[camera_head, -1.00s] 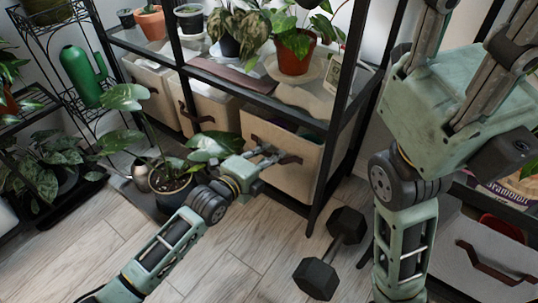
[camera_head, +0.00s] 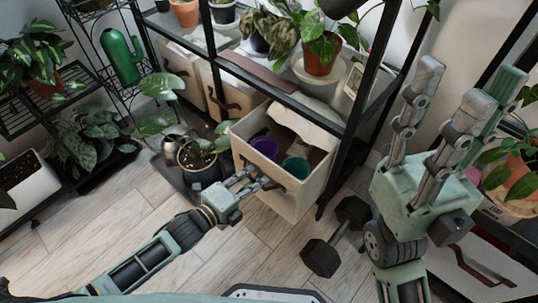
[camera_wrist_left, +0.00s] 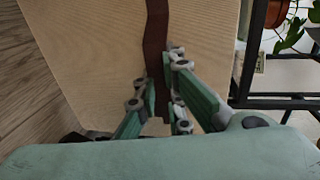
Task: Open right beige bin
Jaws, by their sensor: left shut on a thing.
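The right beige bin (camera_head: 287,190) is pulled partly out of the lower shelf, and its open top shows. A purple pot (camera_head: 265,147) and a teal pot (camera_head: 296,167) are inside it. My left gripper (camera_head: 262,181) is at the bin's front, shut on its brown strap handle (camera_wrist_left: 157,50). In the left wrist view the handle runs between the fingers (camera_wrist_left: 163,95) against the beige front. My right gripper (camera_head: 450,125) is raised at the right, with its fingers spread apart and nothing between them.
A black dumbbell (camera_head: 335,236) lies on the floor just right of the bin. A potted plant (camera_head: 200,165) stands close to the bin's left side. Another beige bin (camera_head: 222,98) sits in the shelf to the left.

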